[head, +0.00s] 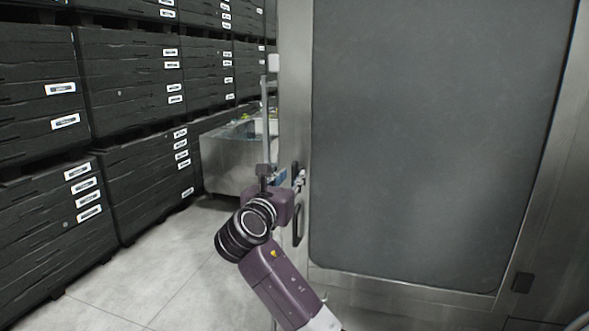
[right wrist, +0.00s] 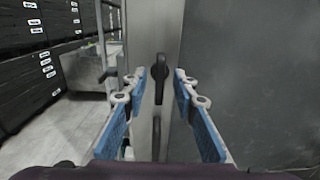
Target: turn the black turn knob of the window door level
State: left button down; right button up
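The window door (head: 430,140) is a large grey panel in a metal frame. It also fills the right side of the right wrist view (right wrist: 250,80). The black turn knob (right wrist: 159,78) sits on the frame's left edge, with its long side upright, not level. My right gripper (head: 298,180) is at this edge in the head view. In the right wrist view my right gripper (right wrist: 158,88) is open, its blue-padded fingers on either side of the knob with gaps to both. In the head view the gripper partly hides the knob area. My left gripper is out of view.
A black pull handle (head: 297,226) is on the door's edge below the knob. Stacked black crates (head: 130,70) line the left. A metal tub (head: 228,160) stands behind the door edge. The grey floor (head: 170,265) at lower left is clear.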

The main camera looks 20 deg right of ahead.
aim_at(293, 175)
jog(key=shift+p+x, duration=0.35)
jog(key=shift+x, duration=1.4)
grip_shut()
